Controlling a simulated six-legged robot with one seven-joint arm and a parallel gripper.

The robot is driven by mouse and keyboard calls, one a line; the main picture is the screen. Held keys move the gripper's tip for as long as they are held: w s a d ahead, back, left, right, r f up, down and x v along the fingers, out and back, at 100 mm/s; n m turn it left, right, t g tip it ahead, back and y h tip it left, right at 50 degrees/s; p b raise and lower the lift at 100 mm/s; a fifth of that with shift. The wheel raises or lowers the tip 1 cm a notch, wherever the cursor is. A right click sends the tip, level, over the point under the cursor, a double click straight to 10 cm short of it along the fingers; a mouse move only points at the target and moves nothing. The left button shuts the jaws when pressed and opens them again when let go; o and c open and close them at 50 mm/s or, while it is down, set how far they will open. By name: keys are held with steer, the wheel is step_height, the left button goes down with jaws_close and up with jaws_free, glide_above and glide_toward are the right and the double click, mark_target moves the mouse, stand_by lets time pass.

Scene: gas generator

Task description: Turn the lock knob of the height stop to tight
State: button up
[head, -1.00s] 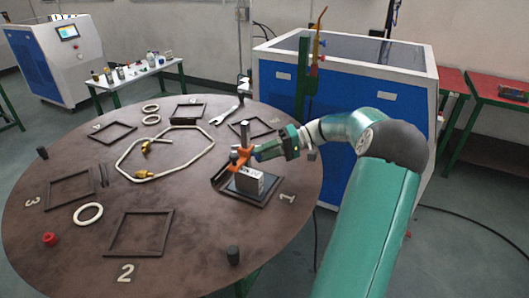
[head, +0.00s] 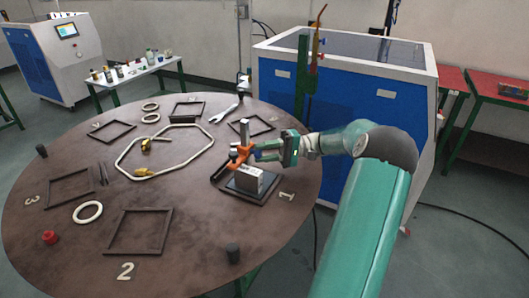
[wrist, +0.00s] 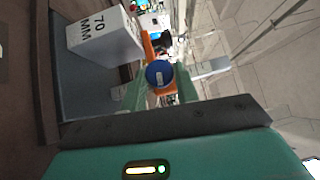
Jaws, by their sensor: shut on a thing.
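The height stop stands on the round table, with an upright metal post (head: 244,131) and an orange clamp (head: 241,153) on it. The clamp also shows in the wrist view (wrist: 149,47). A round blue lock knob (wrist: 159,73) faces my wrist camera. My gripper (head: 260,150) reaches the clamp from the right. In the wrist view its two green fingers lie on either side of the knob and are shut on it. A white block (wrist: 100,34) marked "70 MM" stands beside the post; it also shows in the head view (head: 249,181). The knob's tightness cannot be told.
The stop's dark base (head: 262,194) sits near the number 1 on the brown table (head: 195,235). Dark square frames, white rings, a bent tube (head: 125,158) and a wrench (head: 224,113) lie around. A blue machine (head: 345,110) stands behind my arm.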

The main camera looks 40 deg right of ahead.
steer(key=o, duration=1)
steer(key=shift+c, duration=0.2)
steer(key=v, duration=1.3)
steer(key=shift+s+d+f, duration=0.1)
steer(key=shift+s+d, duration=0.1)
steer(key=shift+d, duration=0.1)
